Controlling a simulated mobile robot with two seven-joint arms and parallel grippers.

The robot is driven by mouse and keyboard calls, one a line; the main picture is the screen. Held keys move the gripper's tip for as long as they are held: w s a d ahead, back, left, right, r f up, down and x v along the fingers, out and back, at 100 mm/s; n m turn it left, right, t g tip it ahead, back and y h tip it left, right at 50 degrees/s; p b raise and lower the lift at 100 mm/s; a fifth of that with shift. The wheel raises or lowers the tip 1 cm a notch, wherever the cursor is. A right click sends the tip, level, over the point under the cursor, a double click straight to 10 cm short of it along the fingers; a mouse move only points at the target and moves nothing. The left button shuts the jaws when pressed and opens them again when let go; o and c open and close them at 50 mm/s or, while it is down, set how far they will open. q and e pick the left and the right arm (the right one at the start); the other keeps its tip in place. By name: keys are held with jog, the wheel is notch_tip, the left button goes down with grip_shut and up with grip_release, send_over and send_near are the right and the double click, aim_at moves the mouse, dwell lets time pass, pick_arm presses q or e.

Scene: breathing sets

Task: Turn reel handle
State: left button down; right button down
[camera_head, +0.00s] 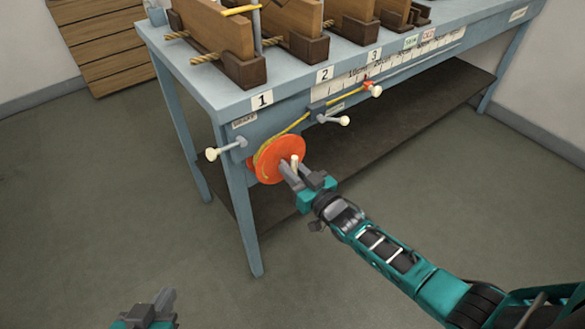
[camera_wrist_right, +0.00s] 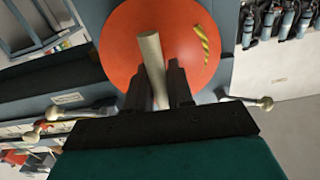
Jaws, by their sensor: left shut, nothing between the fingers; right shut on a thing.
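The orange reel (camera_head: 277,161) is mounted on the front of the blue-grey bench near its left end, with a yellow rope running from it up to the right. Its pale handle (camera_head: 294,163) sticks out from the reel face. My right gripper (camera_head: 291,170) is at the reel, shut on the handle. In the right wrist view the handle (camera_wrist_right: 151,58) stands between the two dark fingers (camera_wrist_right: 163,88), slightly tilted, in front of the orange disc (camera_wrist_right: 118,45). My left gripper (camera_head: 158,300) is shut and empty, low at the bottom left, well away from the bench.
The bench (camera_head: 226,92) carries several wooden blocks in dark holders (camera_head: 242,72). White-knobbed levers stick out beside the reel, one at left (camera_head: 213,153) and one at right (camera_head: 342,121). A dark lower shelf (camera_head: 345,150) lies beneath. The floor in front is clear.

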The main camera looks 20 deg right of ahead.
jog(key=m, duration=0.5)
jog(key=shift+m, duration=0.7)
jog(key=c, duration=1)
grip_release()
jog(key=shift+s, duration=0.1)
jog(key=p+v, duration=0.2)
jog(key=v, duration=1)
jog(key=shift+s+d, duration=0.15)
jog(key=shift+s, duration=0.2)
